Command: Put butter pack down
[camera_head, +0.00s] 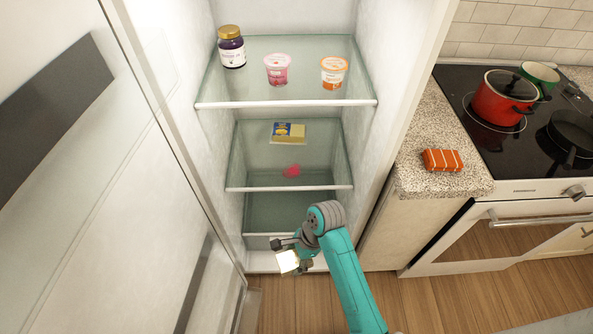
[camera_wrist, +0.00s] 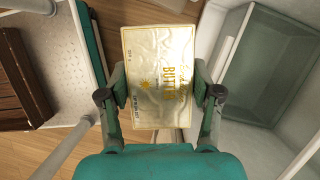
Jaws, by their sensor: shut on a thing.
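The butter pack (camera_wrist: 160,75) is pale yellow with gold lettering, and sits between the two fingers of my gripper (camera_wrist: 161,92) in the wrist view. My gripper is shut on its two sides. In the head view the butter pack (camera_head: 288,262) shows as a small pale block at the end of my gripper (camera_head: 287,250). It is held in front of the open fridge, near its lower front edge. The fridge's lower shelf (camera_head: 290,187) and top shelf (camera_head: 285,102) are behind and above it.
On the top shelf stand a dark jar (camera_head: 231,47), a pink cup (camera_head: 277,70) and an orange cup (camera_head: 334,73). A yellow-blue pack (camera_head: 289,133) and a small pink thing (camera_head: 292,170) lie lower. The open fridge door (camera_head: 90,180) is at left. The counter (camera_head: 425,135) holds an orange pack (camera_head: 442,160).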

